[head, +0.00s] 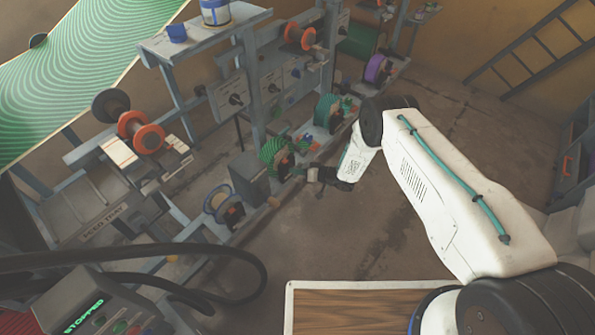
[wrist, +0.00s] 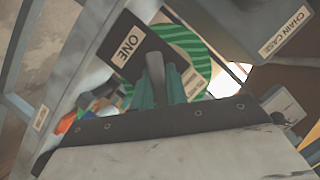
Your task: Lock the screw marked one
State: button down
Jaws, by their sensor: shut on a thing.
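The dark plate marked ONE (wrist: 128,50) is close in front of my gripper (wrist: 160,88) in the wrist view. The teal fingers are shut on a grey bar-shaped handle (wrist: 155,66) that stands up between them, beside the ONE plate. I take this to be the handle of screw one; its shaft and far end are hidden. In the head view my gripper (head: 312,175) is at the low rail of the machine, to the right of a green striped wheel (head: 275,153). The mark cannot be read there.
The green striped wheel also shows behind the fingers in the wrist view (wrist: 188,42). A CHAIN CASE label (wrist: 285,31) is at the right. In the head view, a teal spool (head: 328,110) is farther along the rail, and a STOPPED panel (head: 85,315) is near left. Floor is clear below my arm.

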jog(key=m+g+y, duration=0.1)
jog(key=m+y, duration=0.1)
jog(key=m, duration=0.2)
jog(key=shift+s+f+m, duration=0.1)
jog(key=shift+m, duration=0.3)
jog(key=shift+m+y, duration=1.1)
jog(key=shift+m, duration=0.6)
jog(key=c, duration=1.4)
grip_release()
jog(key=v, duration=0.7)
jog(key=shift+d, duration=0.4)
